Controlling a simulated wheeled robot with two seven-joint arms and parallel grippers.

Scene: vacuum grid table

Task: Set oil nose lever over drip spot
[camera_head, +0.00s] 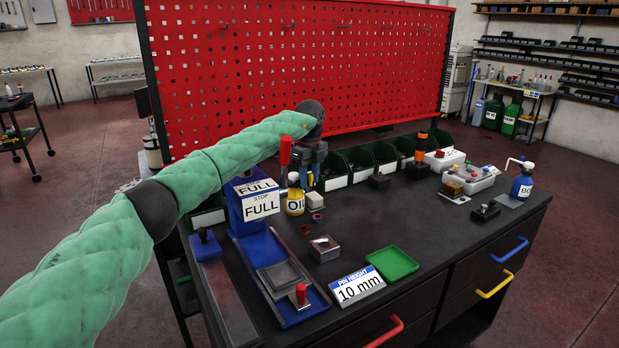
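A yellow oil bottle (295,201) with a white label reading "OIL" stands upright on the dark table, just right of the blue stand marked "FULL". My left gripper (313,175) points down just behind and to the right of the bottle's top. Its fingers are small and dark here, and I cannot tell whether they touch the bottle or hold anything. A small pale piece (311,181) shows near the fingertips. The bottle's nose lever and a drip spot cannot be made out clearly. My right gripper is not in view.
The blue stand (258,203) has an upright red handle (285,151) close to my gripper. Small red rings (317,218), a metal block (324,248), a green tray (392,263) and a "10 mm" sign (357,286) lie in front. Green bins (357,162) line the back.

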